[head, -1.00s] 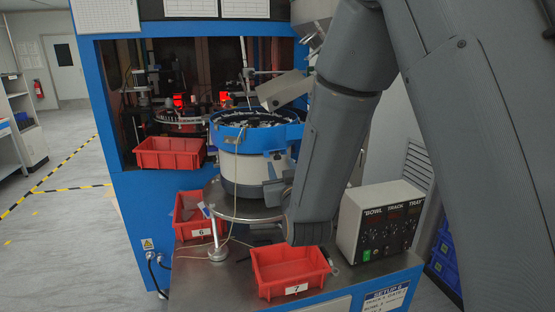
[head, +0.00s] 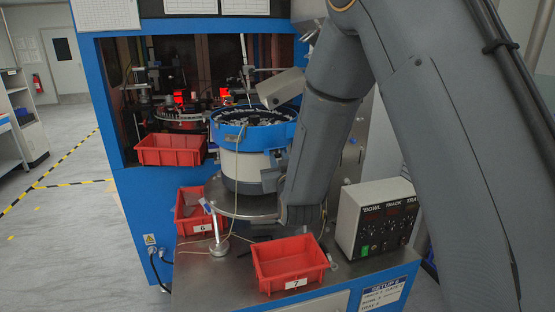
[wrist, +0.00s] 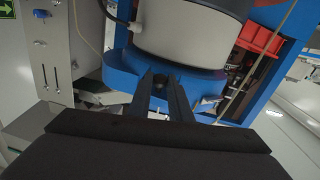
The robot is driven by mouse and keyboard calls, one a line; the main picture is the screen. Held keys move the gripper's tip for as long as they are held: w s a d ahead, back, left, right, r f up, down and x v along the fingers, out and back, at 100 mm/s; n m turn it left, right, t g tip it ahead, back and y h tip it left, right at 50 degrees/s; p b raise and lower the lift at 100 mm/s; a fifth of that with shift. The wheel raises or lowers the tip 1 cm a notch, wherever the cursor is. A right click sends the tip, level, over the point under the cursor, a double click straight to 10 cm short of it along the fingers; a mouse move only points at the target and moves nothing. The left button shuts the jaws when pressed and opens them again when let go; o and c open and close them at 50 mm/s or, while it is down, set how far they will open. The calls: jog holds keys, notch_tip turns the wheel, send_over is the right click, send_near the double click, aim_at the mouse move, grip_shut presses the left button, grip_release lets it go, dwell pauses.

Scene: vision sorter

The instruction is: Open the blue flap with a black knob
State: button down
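In the wrist view a blue flap (wrist: 197,86) lies under the white drum of the bowl feeder. A small dark knob (wrist: 160,82) shows on the blue part, between my fingertips. My gripper (wrist: 161,78) points at it with its two dark fingers apart, one on each side of the knob; I cannot tell whether they touch it. In the head view my arm hides the flap and the knob, and my gripper is hidden too.
The bowl feeder (head: 245,165) stands on a round metal plate (head: 238,206). Red bins 6 (head: 200,227) and 7 (head: 297,284) sit in front. A control box (head: 347,225) stands to the right. A red tray (head: 170,163) is at the cabinet opening.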

jog(key=f+t+b, duration=0.1)
jog(key=b, duration=0.3)
jog(key=t+b, duration=0.1)
jog(key=b, duration=0.4)
jog(key=shift+w+a+f+m+t, duration=0.1)
jog(key=shift+w+f+m+t, duration=0.1)
jog(key=shift+f+m+t, duration=0.15)
jog(key=c, duration=1.6)
grip_release()
jog(key=shift+s, duration=0.15)
jog(key=b+v, duration=0.2)
jog(key=v, duration=0.5)
jog(key=shift+s+f, duration=0.1)
jog(key=shift+s, duration=0.2)
